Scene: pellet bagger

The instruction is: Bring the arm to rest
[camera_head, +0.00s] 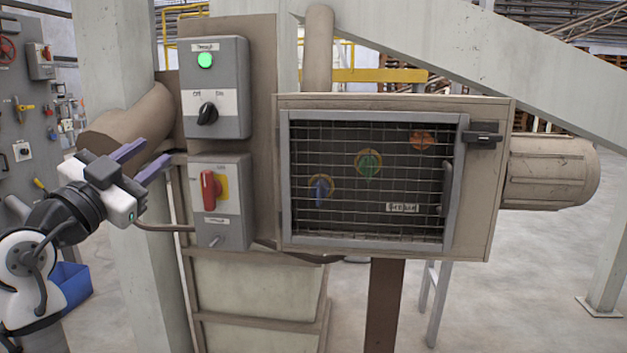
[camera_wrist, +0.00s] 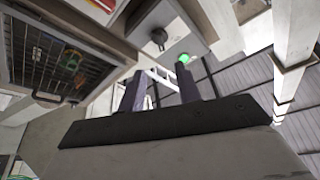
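My gripper (camera_head: 157,150) is at the left in the head view, raised in front of a grey post and left of the control boxes. Its two purple fingers are spread apart with nothing between them. In the wrist view the fingers (camera_wrist: 160,85) also stand apart and empty. The gripper touches nothing that I can see.
An upper switch box (camera_head: 215,90) shows a lit green lamp and a black knob. A lower box (camera_head: 220,205) has a red handle on yellow. A mesh-doored cabinet (camera_head: 467,180) is closed, with coloured items behind its mesh. A blue bin (camera_head: 75,285) stands at lower left.

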